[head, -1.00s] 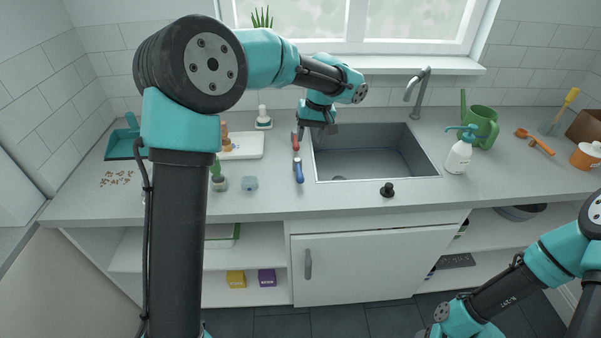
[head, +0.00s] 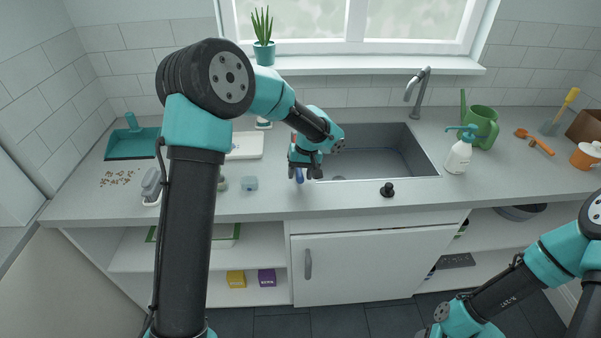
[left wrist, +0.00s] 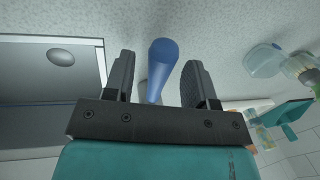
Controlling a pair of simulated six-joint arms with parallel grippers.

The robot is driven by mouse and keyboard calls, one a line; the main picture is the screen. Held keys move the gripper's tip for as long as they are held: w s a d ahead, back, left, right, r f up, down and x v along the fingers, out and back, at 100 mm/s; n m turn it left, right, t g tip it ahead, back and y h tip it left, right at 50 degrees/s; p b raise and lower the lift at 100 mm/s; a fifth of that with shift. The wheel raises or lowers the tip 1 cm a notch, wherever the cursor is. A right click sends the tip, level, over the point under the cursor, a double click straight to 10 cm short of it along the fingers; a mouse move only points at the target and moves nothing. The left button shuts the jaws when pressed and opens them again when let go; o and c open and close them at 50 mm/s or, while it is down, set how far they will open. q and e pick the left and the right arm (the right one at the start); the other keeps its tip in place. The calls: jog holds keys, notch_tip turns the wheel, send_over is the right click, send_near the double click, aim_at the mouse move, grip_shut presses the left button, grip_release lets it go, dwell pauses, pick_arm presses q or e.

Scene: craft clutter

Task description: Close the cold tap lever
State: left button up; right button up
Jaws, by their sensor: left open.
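The cold tap lever is the blue handle (head: 299,175) on the counter just left of the sink (head: 400,177). My left gripper (head: 305,173) is over it and hides most of it in the head view. In the left wrist view the blue lever (left wrist: 161,64) lies between the two open fingers, with a gap to each finger. The red lever behind it is almost wholly hidden by my left arm. My right arm shows at the lower right, its gripper out of the picture.
A black knob (head: 387,189) stands at the sink's front edge. A small blue-grey container (head: 249,183) is on the counter left of the lever. A soap bottle (head: 459,155) and green watering can (head: 482,124) stand right of the sink. The grey faucet (head: 419,88) rises behind it.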

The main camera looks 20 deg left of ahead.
pick_arm(q)
grip_shut()
dwell(0.5)
